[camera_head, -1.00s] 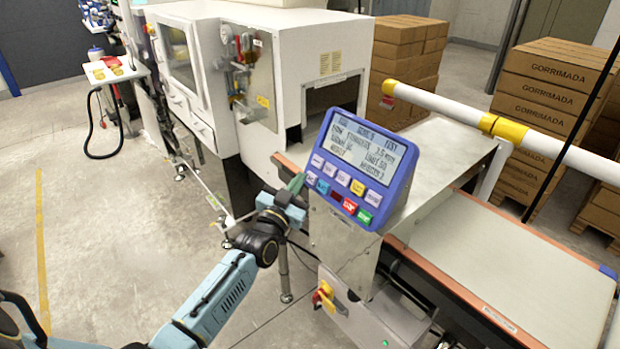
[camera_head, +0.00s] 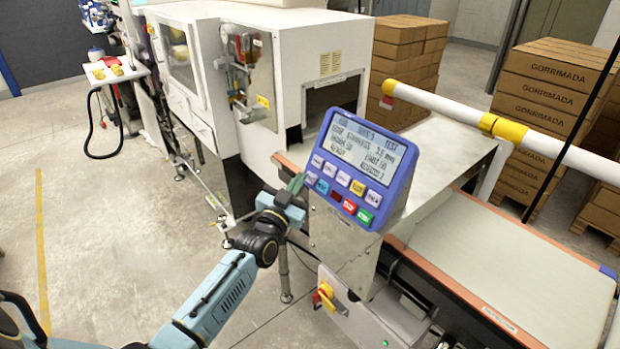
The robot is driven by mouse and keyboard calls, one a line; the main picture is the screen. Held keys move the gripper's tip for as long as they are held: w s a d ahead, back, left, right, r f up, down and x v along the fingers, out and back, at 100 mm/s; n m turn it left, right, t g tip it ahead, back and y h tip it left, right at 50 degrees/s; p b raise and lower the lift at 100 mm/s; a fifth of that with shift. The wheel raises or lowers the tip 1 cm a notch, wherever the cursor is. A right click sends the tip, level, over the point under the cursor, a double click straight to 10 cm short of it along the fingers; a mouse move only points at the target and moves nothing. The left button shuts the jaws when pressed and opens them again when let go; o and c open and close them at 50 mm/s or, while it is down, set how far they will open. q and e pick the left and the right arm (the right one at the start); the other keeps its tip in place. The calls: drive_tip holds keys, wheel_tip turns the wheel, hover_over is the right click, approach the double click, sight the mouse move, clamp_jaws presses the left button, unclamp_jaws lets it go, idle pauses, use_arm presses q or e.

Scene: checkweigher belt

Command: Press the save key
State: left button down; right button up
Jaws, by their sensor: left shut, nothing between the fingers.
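A blue control panel (camera_head: 398,196) with a grey text screen (camera_head: 362,146) is mounted on the metal housing and tilts toward me. Below the screen are two rows of keys in white, yellow, blue, dark, red and green. The key labels are too small to read, so I cannot tell which one is the save key. My left gripper (camera_head: 297,184) is shut and empty. Its fingertips are at the panel's lower left edge, close to the leftmost keys; I cannot tell whether they touch. My right gripper is out of view.
A conveyor belt (camera_head: 510,262) runs to the lower right. A red and yellow rotary switch (camera_head: 323,296) sits on the grey box below. A white machine (camera_head: 290,60) stands behind, with a white and yellow rail (camera_head: 460,110) at the right. Open floor lies at the left.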

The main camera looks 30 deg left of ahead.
use_arm(q)
drive_tip(key=shift+w, duration=0.1)
drive_tip(key=shift+w+d+f, duration=0.15)
drive_tip(key=shift+w+f, duration=0.05)
drive_tip(key=shift+w, duration=0.05)
idle(0.3)
drive_tip(key=shift+w+d+f+b, duration=0.2)
drive_tip(key=shift+w+b, duration=0.15)
drive_tip(key=shift+b, duration=0.15)
idle(0.4)
idle(0.4)
drive_tip(key=shift+s+a+r+p, duration=0.2)
drive_tip(key=shift+s+p, duration=0.15)
drive_tip(key=shift+p, duration=0.05)
drive_tip(key=shift+s+a+r+p, duration=0.15)
drive_tip(key=shift+s+r+p, duration=0.05)
drive_tip(key=shift+s+p, duration=0.2)
drive_tip(key=shift+s+a+r+p, duration=0.3)
drive_tip(key=shift+s+r+p, duration=0.1)
drive_tip(key=shift+s+p, duration=0.3)
drive_tip(key=shift+s+a+r+p, duration=0.25)
drive_tip(key=shift+s+r+p, duration=0.1)
drive_tip(key=shift+s+p, duration=0.35)
drive_tip(key=shift+s+a+r+p, duration=0.3)
drive_tip(key=shift+s+r+p, duration=0.1)
drive_tip(key=shift+s+p, duration=0.3)
